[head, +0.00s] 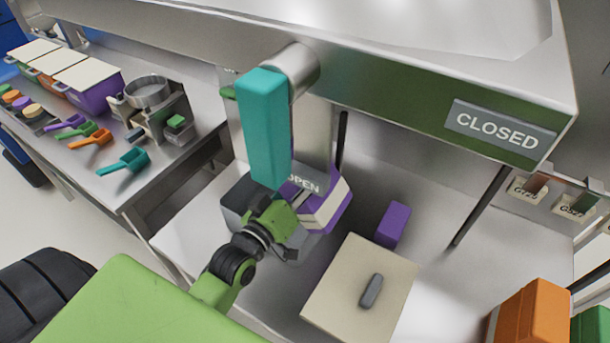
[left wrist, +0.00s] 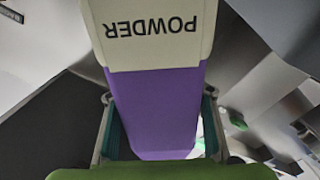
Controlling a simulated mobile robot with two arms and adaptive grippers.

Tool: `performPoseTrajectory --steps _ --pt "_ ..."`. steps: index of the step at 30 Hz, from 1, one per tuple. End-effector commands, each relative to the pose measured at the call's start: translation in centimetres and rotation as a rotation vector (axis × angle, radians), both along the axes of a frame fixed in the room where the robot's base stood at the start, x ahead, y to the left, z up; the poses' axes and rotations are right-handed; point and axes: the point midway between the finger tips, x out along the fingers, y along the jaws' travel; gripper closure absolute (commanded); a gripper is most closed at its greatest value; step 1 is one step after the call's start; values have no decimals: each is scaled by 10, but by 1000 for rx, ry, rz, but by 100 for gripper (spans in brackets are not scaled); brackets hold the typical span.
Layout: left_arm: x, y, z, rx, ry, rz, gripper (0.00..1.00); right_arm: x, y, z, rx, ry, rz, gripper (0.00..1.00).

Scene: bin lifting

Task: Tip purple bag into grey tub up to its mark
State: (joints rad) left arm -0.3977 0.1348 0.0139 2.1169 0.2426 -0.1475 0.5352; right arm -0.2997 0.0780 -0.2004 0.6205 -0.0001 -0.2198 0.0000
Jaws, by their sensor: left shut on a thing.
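The purple bag (head: 324,209) has a cream end and is tilted, beside and partly over the grey tub (head: 234,206) in the head view. My left gripper (head: 298,203) is shut on the bag. In the left wrist view the bag (left wrist: 155,110) lies between the gripper's two fingers (left wrist: 158,130), with POWDER upside down on its cream part. The tub is partly hidden by my arm, the bag and a teal handle. Its inside, its mark and any powder flow cannot be made out. My right gripper is not in view.
The teal handle (head: 264,130) hangs close above the tub. A cream lid (head: 345,308) with a grey grip and a purple block (head: 393,225) lie to the right. Orange (head: 532,316) and green (head: 592,326) containers stand at lower right. Scoops and bins fill the left bench.

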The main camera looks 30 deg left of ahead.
Motion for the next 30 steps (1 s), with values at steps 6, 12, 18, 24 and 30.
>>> performPoseTrajectory --steps 6,12,18,24,30 --pt "0 -2 2 -42 -8 0 82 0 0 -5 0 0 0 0" --pt "0 -4 1 -77 -6 1 82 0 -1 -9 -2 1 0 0" --pt "0 -5 -1 -109 -4 1 82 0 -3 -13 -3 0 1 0" --pt "0 -6 -3 -139 -1 0 82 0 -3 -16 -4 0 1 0" --pt "0 -8 -5 -172 2 0 82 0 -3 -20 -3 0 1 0"
